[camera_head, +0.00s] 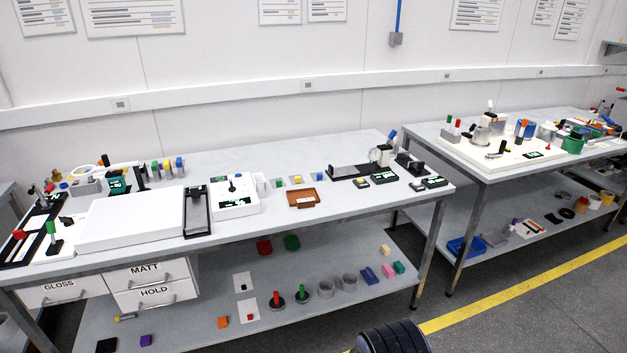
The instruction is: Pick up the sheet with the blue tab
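I cannot make out a sheet with a clearly blue tab. On the lower shelf of the near bench lie two white sheets: the rear sheet (241,276) has a small dark mark, and the front sheet (243,307) has a small red mark. Both are small in view. My gripper's fingers do not show; only a dark ribbed rounded part, perhaps of my arm, shows at the bottom edge.
The near bench (300,225) holds a large white box (130,220), a black-framed tray (187,213) and an orange-brown tray (316,204). Drawers marked GLOSS, MATT and HOLD hang below. Red and green pegs and grey cups stand on the shelf. A second bench (490,175) stands right, past a gap.

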